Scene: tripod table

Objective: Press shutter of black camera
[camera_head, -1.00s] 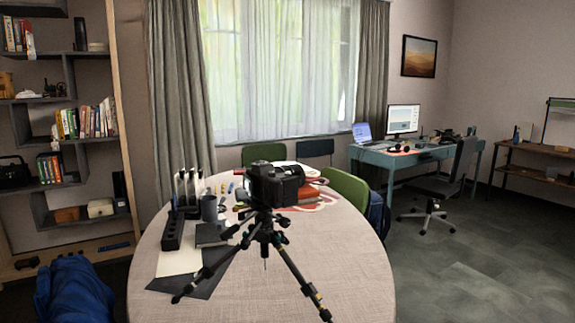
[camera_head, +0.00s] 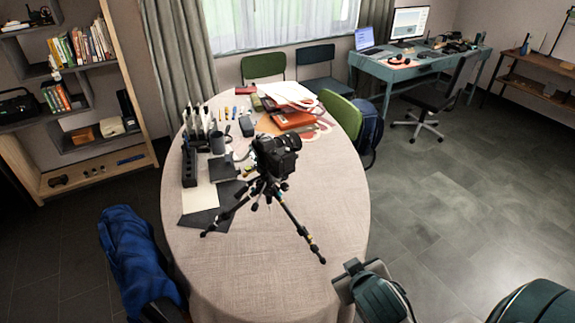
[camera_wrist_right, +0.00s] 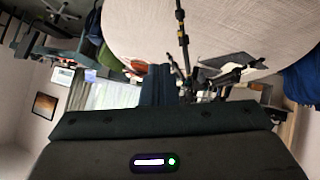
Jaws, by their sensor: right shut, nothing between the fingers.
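The black camera (camera_head: 275,155) sits on a black tripod (camera_head: 266,187) that stands on the round table, in the middle of the head view. Its lens faces the upper right. My right gripper (camera_head: 352,267) has entered at the lower right of the head view, well apart from the camera. In the right wrist view, which is upside down, its dark fingers (camera_wrist_right: 158,84) are together with nothing between them. Tripod legs (camera_wrist_right: 183,40) show beyond them there; the camera body is not clearly visible. My left gripper is not in view.
The cloth-covered table (camera_head: 330,225) holds a black rack (camera_head: 190,165), a dark mug (camera_head: 217,142), red books (camera_head: 293,119) and papers. A blue covered seat (camera_head: 132,250) stands at the left, a green chair (camera_head: 343,113) at the right. The table's front is clear.

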